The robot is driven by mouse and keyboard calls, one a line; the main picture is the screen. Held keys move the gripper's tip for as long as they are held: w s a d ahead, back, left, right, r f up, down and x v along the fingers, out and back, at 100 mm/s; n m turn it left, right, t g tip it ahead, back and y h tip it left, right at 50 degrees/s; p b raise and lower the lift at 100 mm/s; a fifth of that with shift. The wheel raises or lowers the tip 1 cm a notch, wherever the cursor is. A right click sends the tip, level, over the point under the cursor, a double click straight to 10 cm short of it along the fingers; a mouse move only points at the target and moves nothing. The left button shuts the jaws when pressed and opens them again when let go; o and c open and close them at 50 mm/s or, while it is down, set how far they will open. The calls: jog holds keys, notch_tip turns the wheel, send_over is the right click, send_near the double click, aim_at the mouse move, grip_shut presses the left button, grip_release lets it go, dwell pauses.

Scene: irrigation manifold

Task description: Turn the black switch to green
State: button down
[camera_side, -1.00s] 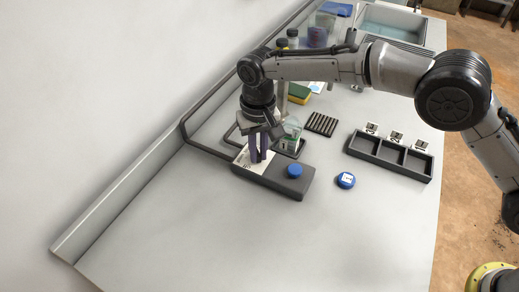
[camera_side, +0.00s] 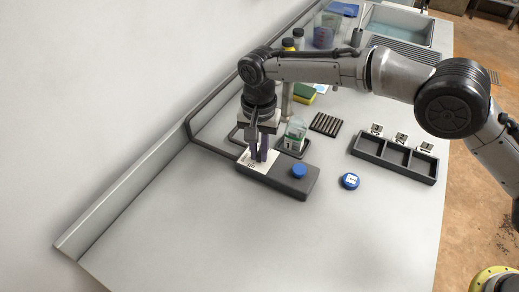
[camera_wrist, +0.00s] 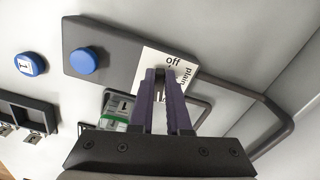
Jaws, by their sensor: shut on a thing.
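A dark grey control box (camera_side: 307,186) lies on the counter, with a white label plate (camera_side: 266,167) at one end and a blue round knob (camera_side: 299,171) at the other.
A blue disc marked 1 (camera_side: 349,181) lies right of the box. A clear container with green (camera_side: 295,134) stands close behind my gripper. A three-compartment dark tray (camera_side: 394,158) is at the right, a sink (camera_side: 402,25) at the back. The front counter is clear.

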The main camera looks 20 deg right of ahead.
aim_at(259, 155)
jog(key=shift+r, duration=0.1)
jog(key=c, duration=0.9)
grip_release()
notch_tip(259, 155, up, 14)
jog(key=shift+f, duration=0.1)
